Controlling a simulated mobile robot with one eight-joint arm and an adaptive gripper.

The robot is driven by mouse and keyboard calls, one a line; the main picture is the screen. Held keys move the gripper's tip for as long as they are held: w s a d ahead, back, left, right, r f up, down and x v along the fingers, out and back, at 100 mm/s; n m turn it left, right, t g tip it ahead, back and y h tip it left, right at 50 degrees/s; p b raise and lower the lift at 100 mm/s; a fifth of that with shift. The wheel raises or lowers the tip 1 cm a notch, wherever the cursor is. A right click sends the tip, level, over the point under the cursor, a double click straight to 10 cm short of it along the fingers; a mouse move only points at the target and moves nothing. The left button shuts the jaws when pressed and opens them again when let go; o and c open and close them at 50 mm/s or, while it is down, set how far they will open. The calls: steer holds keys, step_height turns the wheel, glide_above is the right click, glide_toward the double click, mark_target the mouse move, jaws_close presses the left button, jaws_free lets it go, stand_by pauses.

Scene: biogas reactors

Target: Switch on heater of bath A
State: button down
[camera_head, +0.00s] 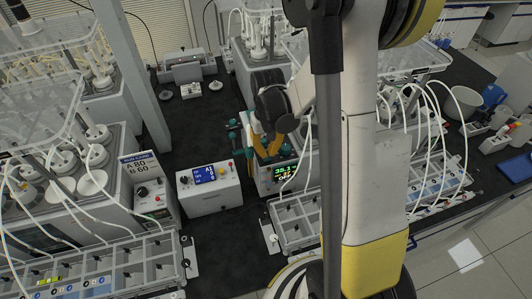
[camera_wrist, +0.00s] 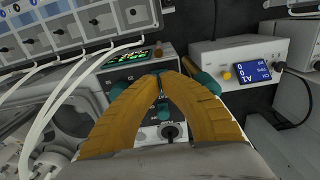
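A heater unit with a green-lit display (camera_head: 285,172) stands at the centre, right of a white box with a blue display (camera_head: 208,186). It also shows in the wrist view, where its display (camera_wrist: 135,57) is lit green. My gripper (camera_head: 268,157) is over the heater unit, pointing down. In the wrist view its yellow fingers (camera_wrist: 161,78) converge to a narrow gap, with nothing clearly held. A black knob (camera_wrist: 170,131) shows between the fingers, nearer the camera's lower edge. A sign reading A 80, B 60 (camera_head: 139,168) stands by the left bath. Fingertip contact is unclear.
A panel with a black knob (camera_head: 151,197) is beside the sign. White tubes (camera_wrist: 62,92) run close to my left finger in the wrist view. A segmented tray (camera_head: 297,222) is in front of the heater. Dark bench surface (camera_head: 190,125) is clear behind the white box.

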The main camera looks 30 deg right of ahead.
mark_target(267, 158)
steer(key=shift+r+p, duration=1.4)
steer(key=shift+r, duration=1.2)
steer(key=shift+f, duration=0.1)
